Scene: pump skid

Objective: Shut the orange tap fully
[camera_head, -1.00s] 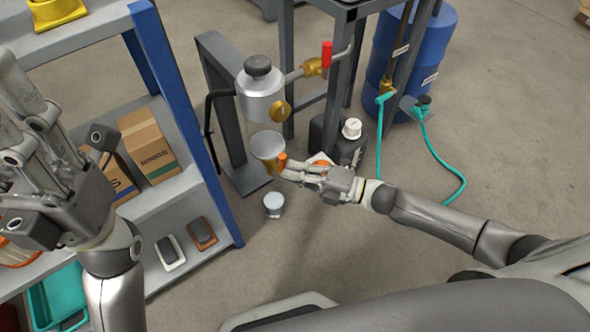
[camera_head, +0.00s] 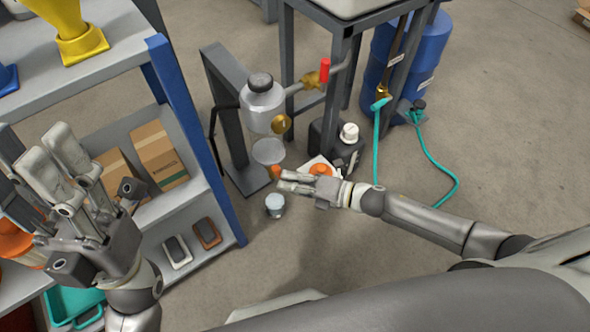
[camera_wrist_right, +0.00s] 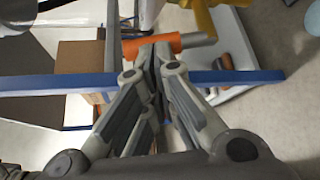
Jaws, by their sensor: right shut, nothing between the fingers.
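The orange tap handle (camera_head: 276,172) is small in the head view, below the clear bowl (camera_head: 268,151) of the filter unit. In the right wrist view the orange handle (camera_wrist_right: 168,42) lies crosswise beyond the fingertips, with a grey end at its right. My right gripper (camera_head: 281,182) is shut with nothing between its fingers, its tips close beside the handle. I cannot tell whether they touch it. The fingers (camera_wrist_right: 150,58) hide part of the handle in the wrist view. My left gripper (camera_head: 50,148) is raised in front of the shelf at left, looks open and is empty.
A red-handled valve (camera_head: 324,70) and a brass knob (camera_head: 281,123) sit on the filter unit. A small cup (camera_head: 275,204) stands on the floor below. A blue-posted shelf (camera_head: 190,125) with boxes is at left. A blue drum (camera_head: 437,45) and teal hose (camera_head: 437,160) are behind right.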

